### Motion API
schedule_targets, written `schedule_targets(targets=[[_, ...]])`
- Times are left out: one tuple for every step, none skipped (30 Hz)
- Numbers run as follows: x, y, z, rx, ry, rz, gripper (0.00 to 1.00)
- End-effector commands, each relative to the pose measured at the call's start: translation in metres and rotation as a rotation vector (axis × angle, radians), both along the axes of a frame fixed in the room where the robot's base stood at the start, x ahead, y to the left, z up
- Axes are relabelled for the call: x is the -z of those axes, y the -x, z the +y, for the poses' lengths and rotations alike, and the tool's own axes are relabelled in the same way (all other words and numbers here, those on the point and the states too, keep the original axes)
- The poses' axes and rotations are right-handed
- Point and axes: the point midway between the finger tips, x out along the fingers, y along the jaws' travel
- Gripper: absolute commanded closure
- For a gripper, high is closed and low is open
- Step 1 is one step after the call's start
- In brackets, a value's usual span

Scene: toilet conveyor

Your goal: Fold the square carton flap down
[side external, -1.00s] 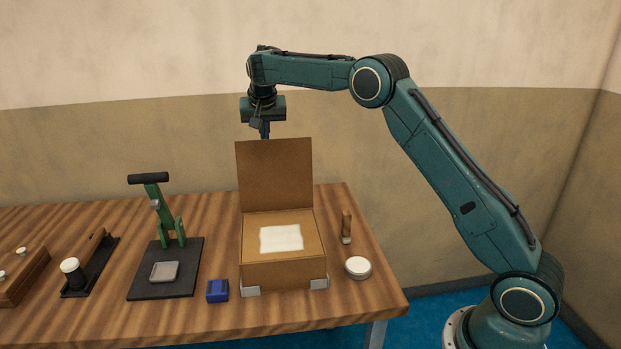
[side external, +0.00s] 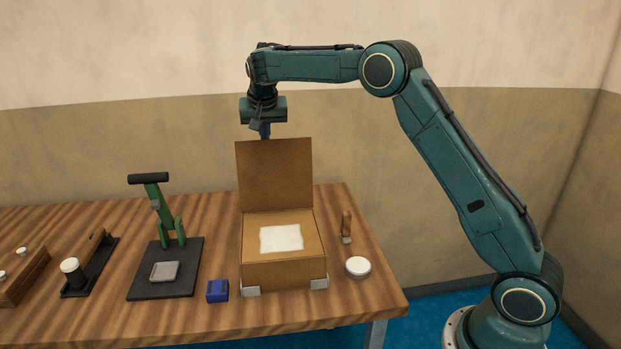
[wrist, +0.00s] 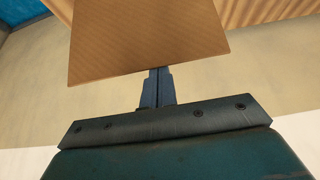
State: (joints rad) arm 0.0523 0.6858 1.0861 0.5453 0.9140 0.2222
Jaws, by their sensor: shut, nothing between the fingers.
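The square carton flap (side external: 274,176) stands upright along the back edge of the open carton (side external: 284,272). A white square item (side external: 281,238) lies inside the carton. My gripper (side external: 265,135) is shut and empty, pointing down at the flap's top edge, on its far side. Its fingertips are hidden behind the flap in the side view, so I cannot tell whether they touch it. In the wrist view the flap (wrist: 147,40) fills the upper middle, and my shut fingers (wrist: 157,80) reach to its near edge, with their tips out of sight.
Grey blocks (side external: 251,291) sit at the carton's front corners. A blue block (side external: 217,291) and a green lever press (side external: 165,225) stand to the left. A round white-topped tin (side external: 358,266) and a small brown stamp-like object (side external: 346,228) stand to the right. The air above the carton is clear.

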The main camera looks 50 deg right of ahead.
Motion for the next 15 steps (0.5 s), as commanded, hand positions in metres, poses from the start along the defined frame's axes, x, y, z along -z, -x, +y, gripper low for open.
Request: schedule_targets(targets=[[0.000,0.000,0.001,0.000,0.001,-0.001,1.00],[-0.001,0.001,0.001,0.000,0.003,-0.003,1.00],[-0.001,0.001,0.001,0.000,0.004,-0.006,1.00],[-0.001,0.002,0.002,0.000,0.006,-0.008,1.00],[-0.001,0.002,0.002,0.000,0.009,-0.010,1.00],[-0.001,0.003,0.003,-0.001,0.012,-0.012,1.00],[-0.001,0.004,0.004,-0.001,0.015,-0.015,1.00],[-0.001,0.004,0.004,-0.001,0.019,-0.018,1.00],[-0.002,0.006,0.006,-0.002,0.023,-0.022,1.00],[-0.002,0.007,0.006,-0.001,0.028,-0.027,1.00],[-0.003,0.007,0.008,-0.001,0.033,-0.032,1.00],[-0.002,0.009,0.009,-0.001,0.039,-0.038,1.00],[-0.003,0.010,0.011,-0.002,0.044,-0.043,1.00],[-0.003,0.012,0.012,-0.003,0.050,-0.048,1.00],[-0.003,0.013,0.014,-0.003,0.058,-0.058,1.00]])
